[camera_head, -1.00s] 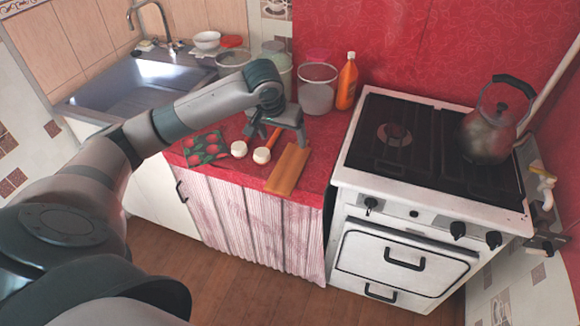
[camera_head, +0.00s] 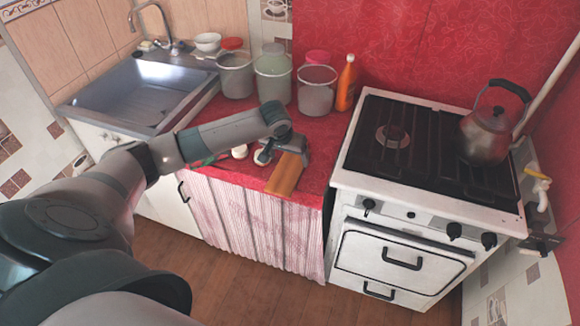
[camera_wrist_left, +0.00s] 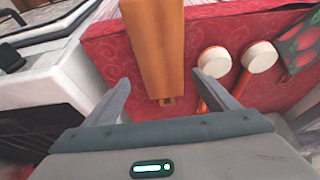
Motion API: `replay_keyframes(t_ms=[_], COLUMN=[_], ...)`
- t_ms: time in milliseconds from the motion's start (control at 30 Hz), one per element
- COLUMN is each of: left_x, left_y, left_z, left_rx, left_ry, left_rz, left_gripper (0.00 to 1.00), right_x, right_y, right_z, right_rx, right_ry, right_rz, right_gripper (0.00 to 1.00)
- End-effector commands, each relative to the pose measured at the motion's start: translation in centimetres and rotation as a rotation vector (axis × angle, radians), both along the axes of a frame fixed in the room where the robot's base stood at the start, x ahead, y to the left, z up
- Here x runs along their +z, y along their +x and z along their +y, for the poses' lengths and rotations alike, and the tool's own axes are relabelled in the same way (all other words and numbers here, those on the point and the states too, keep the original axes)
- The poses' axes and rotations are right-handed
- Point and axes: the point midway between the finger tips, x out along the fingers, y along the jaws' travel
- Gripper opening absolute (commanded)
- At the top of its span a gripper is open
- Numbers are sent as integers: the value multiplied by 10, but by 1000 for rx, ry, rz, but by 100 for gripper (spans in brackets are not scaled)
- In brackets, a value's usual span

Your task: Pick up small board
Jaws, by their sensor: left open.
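The small board (camera_head: 285,178) is a brown wooden plank lying on the red oilcloth near the counter's front edge. In the left wrist view the board (camera_wrist_left: 154,45) runs up between my spread fingers, with a small hole near its lower end. My left gripper (camera_head: 284,157) is open and over the board's far end; it also shows in the left wrist view (camera_wrist_left: 160,80). One finger is on each side of the board in that picture. I cannot tell whether they touch it. My arm and gripper hide the board's far end in the head view. My right gripper is not in view.
Two white-headed tools with orange handles (camera_wrist_left: 214,62) lie close beside the board. A strawberry-patterned item (camera_wrist_left: 305,48) lies beyond them. Buckets (camera_head: 316,92) and an orange bottle (camera_head: 346,84) stand behind. The white stove (camera_head: 420,210) with a kettle (camera_head: 486,134) is on the right.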

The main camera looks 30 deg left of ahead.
Motion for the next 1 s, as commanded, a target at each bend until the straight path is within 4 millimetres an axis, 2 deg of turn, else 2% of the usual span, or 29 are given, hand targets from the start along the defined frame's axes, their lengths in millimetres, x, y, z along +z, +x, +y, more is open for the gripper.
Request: replay_keyframes(t_ms=[467, 800, 1000], left_x=[-6, -42, -50], left_y=[1, 11, 14], left_z=[1, 6, 7], left_rx=[1, 3, 0], left_ry=[0, 1, 1], left_rz=[1, 2, 0], left_gripper=[80, 80, 80], right_x=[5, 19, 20], right_y=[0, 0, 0], right_z=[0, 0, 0], right_rx=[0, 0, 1], right_ry=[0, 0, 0], right_rz=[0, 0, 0], right_gripper=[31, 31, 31])
